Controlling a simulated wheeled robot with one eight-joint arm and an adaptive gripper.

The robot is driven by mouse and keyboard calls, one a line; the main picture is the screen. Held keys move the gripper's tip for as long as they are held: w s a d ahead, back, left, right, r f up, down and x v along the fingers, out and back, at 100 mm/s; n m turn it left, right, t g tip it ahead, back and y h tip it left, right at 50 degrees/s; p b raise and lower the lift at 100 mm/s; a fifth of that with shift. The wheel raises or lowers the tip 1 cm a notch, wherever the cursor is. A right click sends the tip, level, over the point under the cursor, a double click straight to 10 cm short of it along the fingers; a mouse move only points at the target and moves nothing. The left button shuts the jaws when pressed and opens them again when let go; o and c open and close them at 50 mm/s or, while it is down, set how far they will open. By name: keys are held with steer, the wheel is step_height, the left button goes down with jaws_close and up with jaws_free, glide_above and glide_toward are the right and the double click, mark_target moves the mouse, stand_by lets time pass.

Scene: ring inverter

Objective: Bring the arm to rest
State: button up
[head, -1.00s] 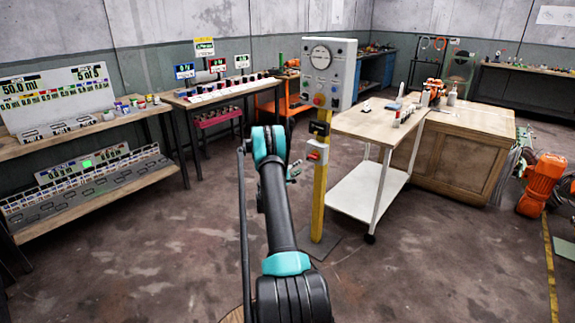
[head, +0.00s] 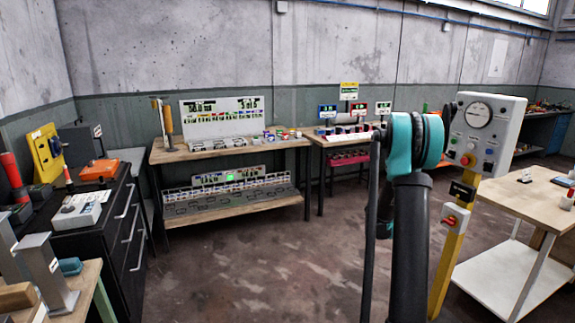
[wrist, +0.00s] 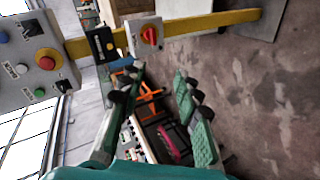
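My arm (head: 410,230) rises upright in the right half of the head view, with its teal joint (head: 403,143) in front of the control post. My gripper (wrist: 158,76) shows in the wrist view with its two green padded fingers spread apart. Nothing is between the fingertips. In the head view the gripper is hidden or not clear behind the arm.
The control panel (head: 485,132) on its yellow post (head: 448,250) stands close right of my arm; its red switch (wrist: 149,36) shows in the wrist view. A wooden cart (head: 530,200) is at right, shelves (head: 225,210) behind, black drawers (head: 120,235) left. Middle floor is clear.

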steer(key=s+a+r+m+y, duration=0.1)
steer(key=s+a+y, duration=0.2)
steer(key=s+a, duration=0.55)
steer(key=s+a+r+y, duration=0.2)
steer(key=s+a, duration=0.6)
steer(key=s, duration=0.1)
steer(key=s+a+f+y, duration=0.2)
steer(key=s+a+y, duration=0.1)
steer(key=s+a, duration=0.5)
steer(key=s+a+f+g+y, duration=0.1)
steer(key=s+a+f+y, duration=0.2)
steer(key=s+a, duration=0.5)
steer(key=s, duration=0.5)
steer(key=shift+s+a+f+g, duration=0.15)
steer(key=shift+s+f+g, duration=0.05)
steer(key=shift+f+g, duration=0.1)
